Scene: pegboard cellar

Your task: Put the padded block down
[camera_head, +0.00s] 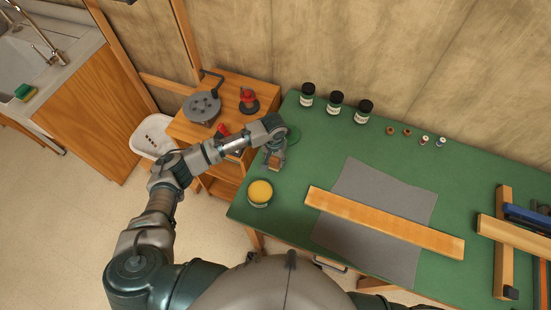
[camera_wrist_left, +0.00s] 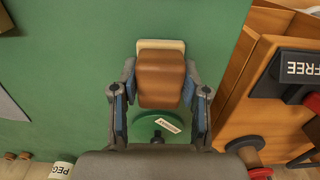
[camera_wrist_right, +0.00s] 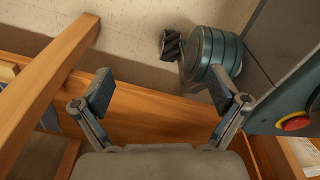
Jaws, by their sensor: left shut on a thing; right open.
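The padded block shows in the left wrist view as a brown block (camera_wrist_left: 160,78) with a cream pad (camera_wrist_left: 160,45) along one edge. My left gripper (camera_wrist_left: 158,90) is shut on it, one finger on each side. In the head view the left gripper (camera_head: 274,154) is over the left part of the green table top (camera_head: 300,170), mostly covering the block. I cannot tell whether the block touches the table. My right gripper (camera_wrist_right: 160,92) is open and empty in the right wrist view; it is outside the head view.
A round green piece (camera_head: 293,133) with a label is beside the left gripper. A yellow-topped tin (camera_head: 260,192) is nearby. A wooden plank (camera_head: 385,222) lies across a grey mat (camera_head: 372,190). Dark jars (camera_head: 335,101) line the back. A wooden cabinet (camera_head: 225,95) adjoins the left.

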